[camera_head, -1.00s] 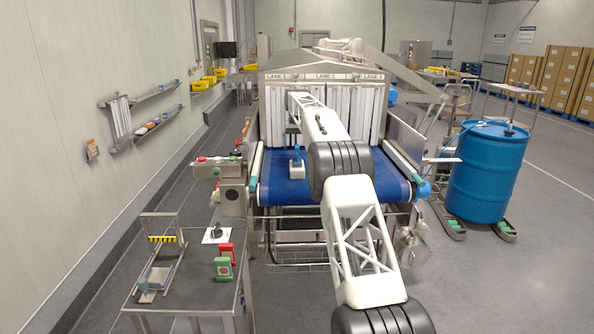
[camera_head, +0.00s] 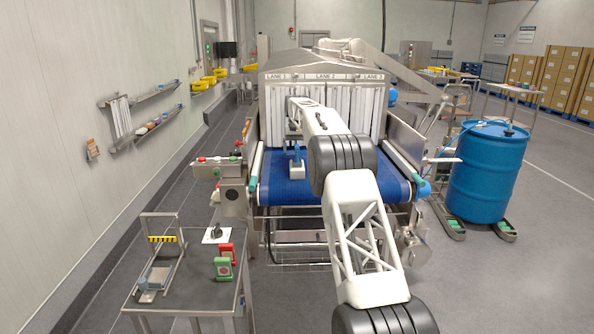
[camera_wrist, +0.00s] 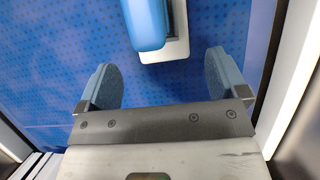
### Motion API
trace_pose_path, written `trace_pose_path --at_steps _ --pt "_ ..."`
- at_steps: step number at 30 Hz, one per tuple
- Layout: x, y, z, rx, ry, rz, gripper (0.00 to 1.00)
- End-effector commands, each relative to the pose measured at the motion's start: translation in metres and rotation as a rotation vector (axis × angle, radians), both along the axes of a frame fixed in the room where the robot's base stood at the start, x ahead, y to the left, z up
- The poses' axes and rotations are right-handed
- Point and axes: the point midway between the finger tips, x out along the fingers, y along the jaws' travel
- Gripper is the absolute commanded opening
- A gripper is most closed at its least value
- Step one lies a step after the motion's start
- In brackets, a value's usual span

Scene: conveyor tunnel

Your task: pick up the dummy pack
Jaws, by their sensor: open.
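The dummy pack, as I take it, has a white base and a blue upright part. In the head view it (camera_head: 298,172) stands on the blue conveyor belt in front of the tunnel, left of my arm. In the wrist view its blue part (camera_wrist: 146,22) and white base (camera_wrist: 176,48) show at the top centre, cut off by the frame edge. My gripper (camera_wrist: 163,80) is open, its blue pads apart with only belt between them. The pack lies just beyond the fingertips in the picture, about midway between them. In the head view my arm partly hides the gripper.
The tunnel's strip curtain (camera_head: 344,112) hangs behind the belt (camera_head: 385,185). Metal side rails edge the belt; one pale rail shows close at right in the wrist view. A side table (camera_head: 195,285) at lower left holds several items. A blue drum (camera_head: 487,175) stands at right.

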Motion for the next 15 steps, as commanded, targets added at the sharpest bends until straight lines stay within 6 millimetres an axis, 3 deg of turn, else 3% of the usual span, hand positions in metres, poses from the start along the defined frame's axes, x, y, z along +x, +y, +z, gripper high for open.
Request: trace_pose_path --at_steps 8,15 --pt "-0.001 0.001 -0.004 0.0 0.001 0.0 0.92" --pt "-0.008 0.003 -0.025 0.0 0.002 0.0 0.92"
